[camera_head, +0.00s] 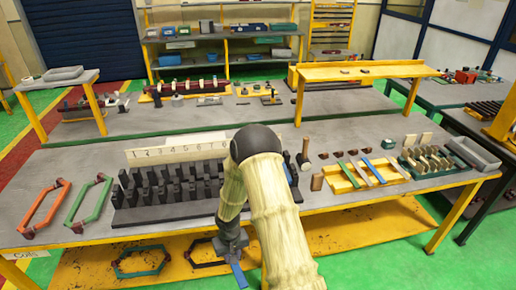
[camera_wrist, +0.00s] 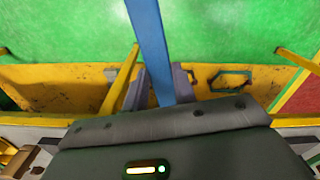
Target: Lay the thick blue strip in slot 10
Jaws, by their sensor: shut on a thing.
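My gripper (camera_head: 233,250) hangs in front of the table's front edge, low and at the middle of the head view. It is shut on a blue strip (camera_head: 239,276), which sticks out below the fingers. In the wrist view the blue strip (camera_wrist: 151,45) runs from between the fingers (camera_wrist: 158,88) to the top edge. The dark slotted stator block (camera_head: 165,213) stands on the table behind the gripper, with a numbered board (camera_head: 170,154) behind it. My arm covers the higher numbers and part of the block, so I cannot make out slot 10.
Red (camera_head: 42,213) and green (camera_head: 88,203) hexagonal coils lie at the left. More coils rest on the yellow lower shelf (camera_head: 90,268). A grey bin (camera_head: 474,152) stands far right.

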